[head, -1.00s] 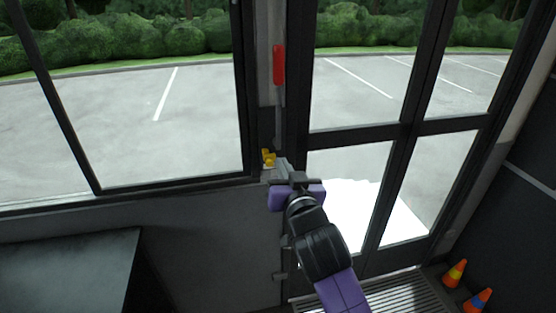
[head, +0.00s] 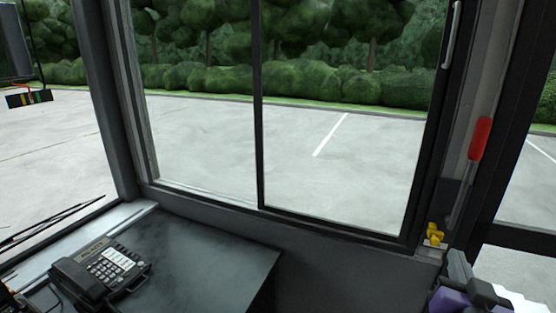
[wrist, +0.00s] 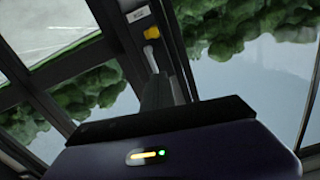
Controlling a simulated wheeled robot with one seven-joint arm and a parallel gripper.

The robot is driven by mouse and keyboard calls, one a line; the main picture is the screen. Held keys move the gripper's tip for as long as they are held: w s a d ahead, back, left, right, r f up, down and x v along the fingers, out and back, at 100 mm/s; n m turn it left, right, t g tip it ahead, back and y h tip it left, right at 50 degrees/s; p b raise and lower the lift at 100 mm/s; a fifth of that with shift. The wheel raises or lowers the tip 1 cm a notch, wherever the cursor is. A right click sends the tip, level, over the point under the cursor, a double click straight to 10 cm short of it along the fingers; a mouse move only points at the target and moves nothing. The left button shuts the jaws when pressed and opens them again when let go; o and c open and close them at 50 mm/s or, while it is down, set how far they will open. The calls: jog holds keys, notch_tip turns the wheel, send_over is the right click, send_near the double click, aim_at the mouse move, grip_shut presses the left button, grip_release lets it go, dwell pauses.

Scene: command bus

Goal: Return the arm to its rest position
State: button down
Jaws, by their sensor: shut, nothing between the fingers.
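My gripper (head: 457,260) is at the lower right of the head view, with its purple body partly cut off by the picture's bottom edge. It is shut and holds nothing. In the wrist view its shut grey fingers (wrist: 156,92) point away from the black and purple housing, toward the door post. The fingers are just below and right of a small yellow fitting (head: 434,234) on the post in the head view. The yellow fitting also shows in the wrist view (wrist: 152,33), beyond the fingertips. Most of my arm is out of view.
A red-handled lever (head: 480,138) stands on the post above the yellow fitting. The glazed door (head: 515,236) is at right. A desk phone (head: 103,268) sits on a dark counter (head: 222,262) at left. A large window (head: 340,150) spans the middle.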

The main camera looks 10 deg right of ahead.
jog(key=s+a+f+n+t+y, duration=0.35)
jog(key=s+a+n+y, duration=0.35)
jog(key=a, duration=0.5)
jog(key=s+a+f+g+y, duration=0.1)
jog(key=s+a+f, duration=0.1)
jog(key=s, duration=0.6)
jog(key=s+a+f+n+g, duration=0.1)
jog(key=s+a+f, duration=0.2)
jog(key=s+f, duration=0.2)
jog(key=s+a+f+g+y, duration=0.1)
jog(key=s+a+f, duration=0.2)
jog(key=s, duration=0.7)
jog(key=shift+s+a+f+y, duration=0.2)
jog(key=shift+s+f+y, duration=0.1)
jog(key=shift+s+f, duration=0.15)
